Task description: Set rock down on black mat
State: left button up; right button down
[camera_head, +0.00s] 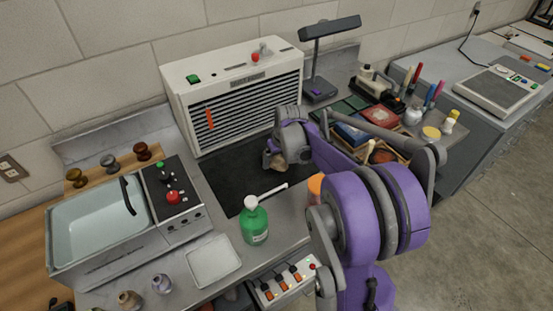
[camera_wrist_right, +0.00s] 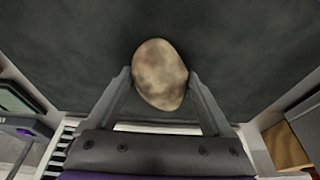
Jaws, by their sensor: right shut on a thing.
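The rock (camera_wrist_right: 160,75) is a rounded, mottled tan-brown stone. In the right wrist view it sits between the two fingers of my right gripper (camera_wrist_right: 165,95), which is shut on it. In the head view the rock (camera_head: 267,160) shows as a small tan patch beside my right gripper (camera_head: 277,162), over the black mat (camera_head: 228,180). The black mat (camera_wrist_right: 70,45) fills most of the background in the right wrist view. I cannot tell whether the rock touches the mat. My arm hides the mat's right part. My left gripper is not in view.
A white vented unit (camera_head: 235,90) stands behind the mat. A green pump bottle (camera_head: 253,222) stands at the mat's front edge. A white tray (camera_head: 213,262) and a sink basin (camera_head: 95,228) lie to the left. A wooden tray (camera_head: 385,152) stands right. The mat's left part is clear.

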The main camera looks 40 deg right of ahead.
grip_release()
jog(key=v, duration=1.2)
